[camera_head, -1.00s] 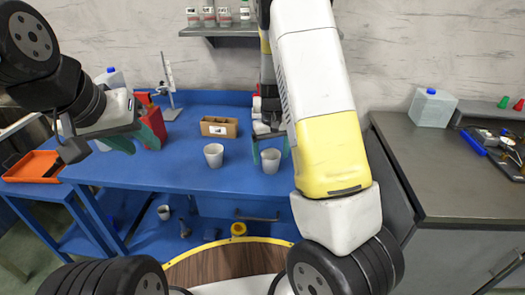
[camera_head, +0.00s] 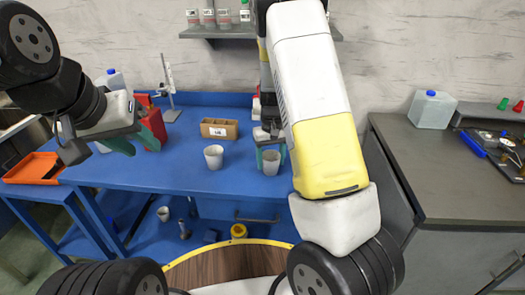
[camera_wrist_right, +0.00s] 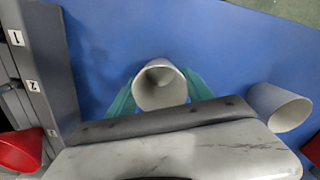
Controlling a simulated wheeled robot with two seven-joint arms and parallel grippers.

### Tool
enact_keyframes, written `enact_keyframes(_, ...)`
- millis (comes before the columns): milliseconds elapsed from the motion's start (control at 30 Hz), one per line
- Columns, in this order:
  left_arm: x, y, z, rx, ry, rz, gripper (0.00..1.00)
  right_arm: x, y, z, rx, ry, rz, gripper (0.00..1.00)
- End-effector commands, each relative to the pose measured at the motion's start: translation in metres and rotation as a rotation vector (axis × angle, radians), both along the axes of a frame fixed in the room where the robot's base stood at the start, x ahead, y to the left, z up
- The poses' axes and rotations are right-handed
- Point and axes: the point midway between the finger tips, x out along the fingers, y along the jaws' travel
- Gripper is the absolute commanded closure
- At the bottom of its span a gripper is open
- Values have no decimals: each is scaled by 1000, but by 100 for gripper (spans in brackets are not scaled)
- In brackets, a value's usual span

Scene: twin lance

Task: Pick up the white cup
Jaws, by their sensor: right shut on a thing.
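Two whitish cups stand near the front of the blue table. One white cup (camera_head: 271,163) is between the teal fingers of my right gripper (camera_head: 271,156), which is shut on it. In the right wrist view this cup (camera_wrist_right: 160,88) sits mouth toward the camera, with a finger of my right gripper (camera_wrist_right: 160,95) on each side. I cannot tell whether it is off the table. The other cup (camera_head: 213,157) stands apart to the left and also shows in the right wrist view (camera_wrist_right: 280,107). My left gripper (camera_head: 138,137) is open and empty at the table's left.
A cardboard box (camera_head: 219,128) stands behind the cups. A red container (camera_head: 152,128) is behind my left gripper. An orange tray (camera_head: 36,166) lies at the far left. The blue table (camera_head: 180,178) is clear around the left cup.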

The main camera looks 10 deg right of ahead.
Motion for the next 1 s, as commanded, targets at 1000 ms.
enact_keyframes(1000, 0, 0, 0, 0, 0, 0, 64, -139, 2, 48, 2, -1, 2, 78)
